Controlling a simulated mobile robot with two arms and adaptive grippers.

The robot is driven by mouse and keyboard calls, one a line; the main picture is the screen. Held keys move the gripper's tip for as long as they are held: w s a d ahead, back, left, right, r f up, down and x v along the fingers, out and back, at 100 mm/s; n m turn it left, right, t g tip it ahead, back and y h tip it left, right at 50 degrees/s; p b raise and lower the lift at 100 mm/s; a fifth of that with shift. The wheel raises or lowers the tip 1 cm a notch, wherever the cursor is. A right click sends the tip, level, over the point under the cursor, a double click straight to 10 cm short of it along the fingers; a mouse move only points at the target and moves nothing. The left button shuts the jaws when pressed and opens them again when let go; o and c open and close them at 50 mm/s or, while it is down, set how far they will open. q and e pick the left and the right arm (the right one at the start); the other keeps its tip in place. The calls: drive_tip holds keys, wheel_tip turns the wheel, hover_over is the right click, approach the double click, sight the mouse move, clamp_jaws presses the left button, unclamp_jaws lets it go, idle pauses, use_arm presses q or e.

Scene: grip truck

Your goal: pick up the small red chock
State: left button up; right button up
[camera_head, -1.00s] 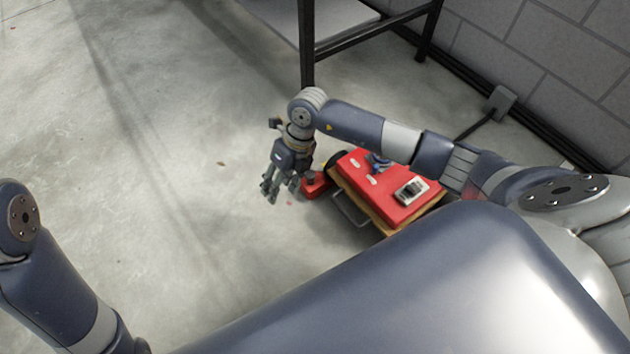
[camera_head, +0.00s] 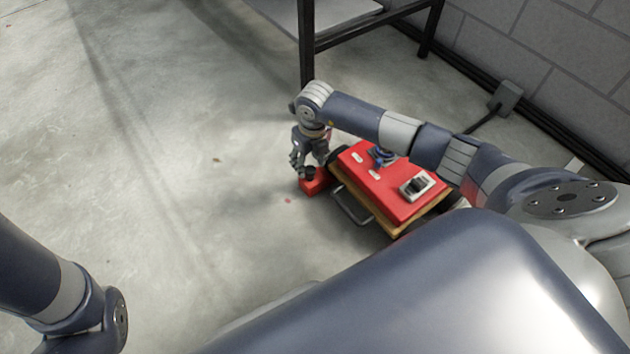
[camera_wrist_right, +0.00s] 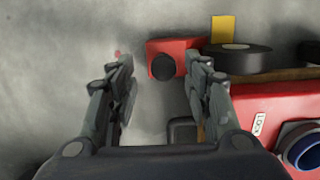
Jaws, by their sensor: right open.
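The small red chock (camera_head: 313,186) sits on the floor beside the left end of the red truck (camera_head: 384,192). A dark round knob is on the chock. In the wrist view the chock (camera_wrist_right: 190,45) lies just beyond the fingertips, with its knob between their lines. My right gripper (camera_head: 303,170) is at the chock, pointing down, and partly hides it in the head view. In the wrist view the right gripper (camera_wrist_right: 162,68) is open with nothing held. The head view cannot settle whether its fingers touch the chock. My left gripper is out of view.
The truck has a wooden edge and a metal handle (camera_head: 351,208) on its near side. A black wheel (camera_wrist_right: 238,58) is close to the right finger. A black table leg (camera_head: 306,45) stands behind my right wrist. The floor to the left is clear.

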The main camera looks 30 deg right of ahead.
sight(310, 169)
drive_tip(key=f+b, duration=0.3)
drive_tip(key=f, duration=0.1)
drive_tip(key=shift+d+b, duration=0.25)
drive_tip(key=shift+b, duration=0.05)
drive_tip(key=shift+w+f+b, duration=0.1)
drive_tip(key=shift+f+b, duration=0.35)
drive_tip(key=shift+f, duration=0.1)
drive_tip(key=shift+r, duration=0.1)
clamp_jaws()
